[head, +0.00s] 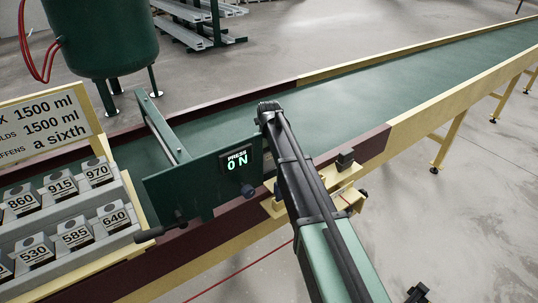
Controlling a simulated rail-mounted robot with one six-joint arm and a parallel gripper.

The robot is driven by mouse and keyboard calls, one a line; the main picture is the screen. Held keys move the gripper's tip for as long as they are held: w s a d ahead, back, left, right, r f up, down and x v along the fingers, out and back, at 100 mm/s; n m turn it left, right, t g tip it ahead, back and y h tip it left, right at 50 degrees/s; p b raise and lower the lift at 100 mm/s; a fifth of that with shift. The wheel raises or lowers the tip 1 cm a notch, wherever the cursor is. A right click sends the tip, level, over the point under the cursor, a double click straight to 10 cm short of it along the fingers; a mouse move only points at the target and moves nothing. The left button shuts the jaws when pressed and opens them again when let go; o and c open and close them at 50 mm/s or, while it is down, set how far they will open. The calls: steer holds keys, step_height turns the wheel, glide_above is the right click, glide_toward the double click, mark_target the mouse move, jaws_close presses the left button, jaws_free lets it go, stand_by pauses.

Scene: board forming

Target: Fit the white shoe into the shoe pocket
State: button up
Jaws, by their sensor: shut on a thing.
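My arm reaches in from the lower right and crosses the near rail of the belt. Its dark far end is over the green belt, just right of the press panel. I cannot make out the jaws of my gripper or anything held in them. I cannot pick out the white shoe. A yellow bracket fixture (347,177) with a dark block (345,158) on top sits on the near rail, partly covered by my arm. I cannot tell whether it holds the shoe pocket.
A dark green press panel (194,186) reading "PRESS ON" stands across the belt (390,92). Grey numbered blocks (72,236) sit in rows at lower left below a sign (46,121). A green tank (105,38) stands behind. The belt at right is clear.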

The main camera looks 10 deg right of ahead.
steer(key=shift+f+b, duration=0.5)
steer(key=shift+f, duration=0.1)
steer(key=o, duration=1)
steer(key=shift+c, duration=0.2)
steer(key=shift+r, duration=0.15)
step_height(320, 180, up, 11)
steer(key=p, duration=1.1)
steer(key=shift+f, duration=0.2)
